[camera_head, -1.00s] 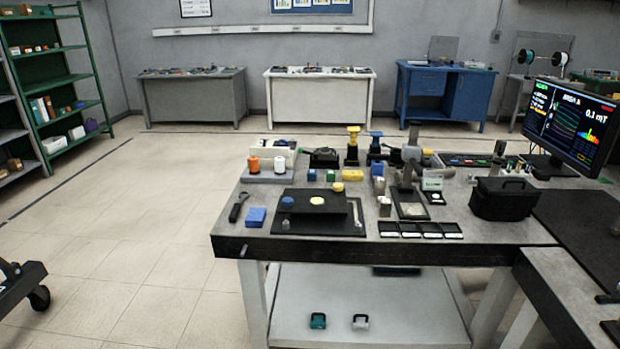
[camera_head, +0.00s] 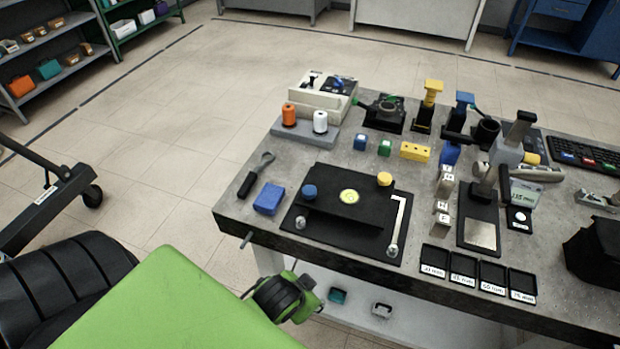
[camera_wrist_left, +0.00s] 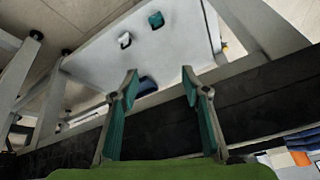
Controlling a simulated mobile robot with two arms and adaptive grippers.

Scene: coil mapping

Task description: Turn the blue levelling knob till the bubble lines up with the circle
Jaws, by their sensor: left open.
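The black levelling plate (camera_head: 330,213) lies on a black base on the bench. The blue knob (camera_head: 309,191) is at its left back corner and a yellow knob (camera_head: 384,179) at its right back corner. The round yellow-green bubble level (camera_head: 349,196) sits near the plate's middle; the bubble is too small to place against the circle. My left gripper (camera_wrist_left: 160,84) is open and empty in the left wrist view, facing the bench's lower shelf. In the head view my left arm's end is below the bench's front edge, apart from the knob. My right gripper is not in view.
The bench edge (camera_head: 350,262) is between my left arm and the plate.

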